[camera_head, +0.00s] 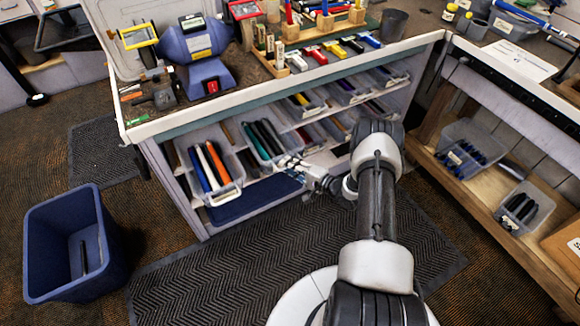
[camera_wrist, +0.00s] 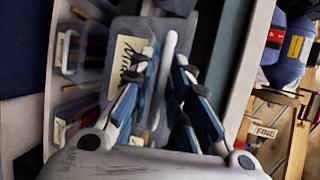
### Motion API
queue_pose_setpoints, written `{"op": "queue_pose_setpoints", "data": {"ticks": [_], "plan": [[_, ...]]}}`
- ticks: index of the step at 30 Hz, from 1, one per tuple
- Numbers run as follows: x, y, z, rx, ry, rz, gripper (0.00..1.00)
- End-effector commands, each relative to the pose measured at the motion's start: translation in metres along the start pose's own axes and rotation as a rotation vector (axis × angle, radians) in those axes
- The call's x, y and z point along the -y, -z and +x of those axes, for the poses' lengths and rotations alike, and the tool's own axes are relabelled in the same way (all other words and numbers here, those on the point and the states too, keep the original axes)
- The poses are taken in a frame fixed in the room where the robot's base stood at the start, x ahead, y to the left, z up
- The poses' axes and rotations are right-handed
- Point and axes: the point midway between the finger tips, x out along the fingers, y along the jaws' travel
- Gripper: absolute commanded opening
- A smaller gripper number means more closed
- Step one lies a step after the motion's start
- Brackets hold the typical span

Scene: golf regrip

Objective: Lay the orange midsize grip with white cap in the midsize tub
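My gripper (camera_head: 288,164) is at the front of this second tub, right of the orange grip. In the wrist view my gripper (camera_wrist: 161,72) has its blue-padded fingers apart, with a pale edge between them, and no grip shows held. A tub label (camera_wrist: 127,62) is partly hidden there; I cannot read which size it names.
More clear tubs of grips (camera_head: 305,103) fill the shelves to the right under the bench top (camera_head: 200,110). A blue bin (camera_head: 60,245) with a dark piece inside stands on the floor at left. Tubs with blue and black grips (camera_head: 462,158) sit on the right-hand shelf. The floor mat (camera_head: 240,255) is clear.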

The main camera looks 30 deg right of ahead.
Motion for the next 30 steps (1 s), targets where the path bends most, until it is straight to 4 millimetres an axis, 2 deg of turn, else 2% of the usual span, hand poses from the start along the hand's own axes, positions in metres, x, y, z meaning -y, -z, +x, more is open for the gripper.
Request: {"op": "queue_pose_setpoints", "data": {"ticks": [6,14,30], "plan": [[0.0003,0.0002,0.0,0.0,0.0,0.0,0.16],[0.0002,0.0002,-0.0002,0.0,0.0,0.0,0.0],[0.0002,0.0002,-0.0004,-0.001,0.0,0.0,0.0]]}}
